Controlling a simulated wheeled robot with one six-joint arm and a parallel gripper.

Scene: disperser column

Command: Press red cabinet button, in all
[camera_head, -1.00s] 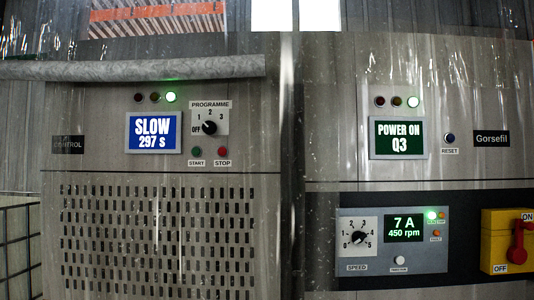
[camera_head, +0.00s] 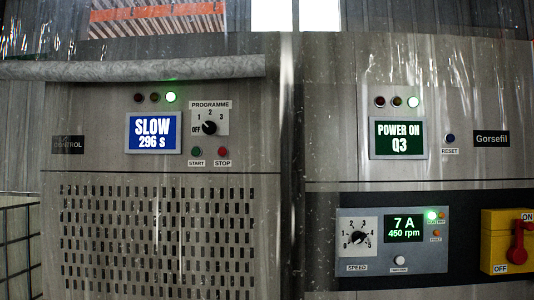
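The red button (camera_head: 223,152) sits on the left cabinet front, above a label reading STOP. The green button (camera_head: 196,152), labelled START, is just to its left. The programme knob (camera_head: 209,127) is above them and appears turned toward OFF. The blue display (camera_head: 154,132) reads SLOW 296 s. Above it, the green lamp (camera_head: 171,97) is lit and two lamps beside it are dark. A clear, streaked sheet seems to hang in front of the cabinets. My gripper is not in view.
A grey roll (camera_head: 130,68) runs across the top of the left cabinet. A wire frame (camera_head: 20,237) stands at lower left.

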